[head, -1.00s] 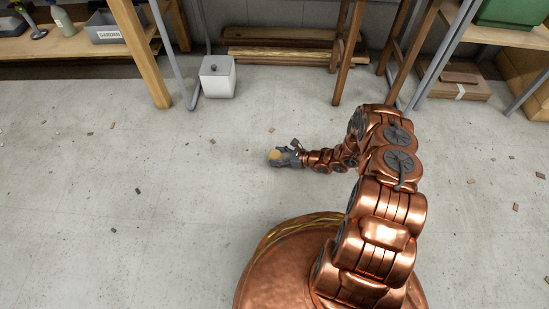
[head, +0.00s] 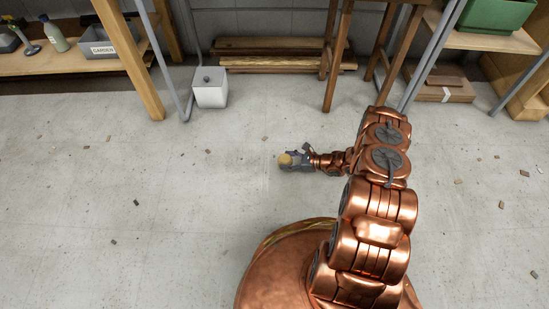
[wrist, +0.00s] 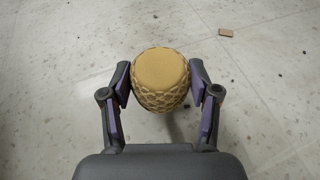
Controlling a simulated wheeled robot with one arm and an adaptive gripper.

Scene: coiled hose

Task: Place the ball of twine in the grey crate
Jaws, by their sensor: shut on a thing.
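The ball of twine (head: 285,160) is tan with a netted side and a smooth, flat-looking end; it also shows in the wrist view (wrist: 160,90). My gripper (head: 292,161) is shut on it, with one finger on each side in the wrist view. The gripper holds it out over the open floor in the head view; its exact height I cannot tell. The grey crate (head: 99,49), marked GARDEN, stands on the wooden shelf at the upper left, well away from my gripper. Its inside is mostly hidden.
A bottle (head: 54,36) stands left of the crate on the shelf (head: 60,65). A wooden post (head: 130,60) and a grey metal leg stand right of it. A white lidded bin (head: 210,88) is on the floor. Small debris dots the otherwise clear floor.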

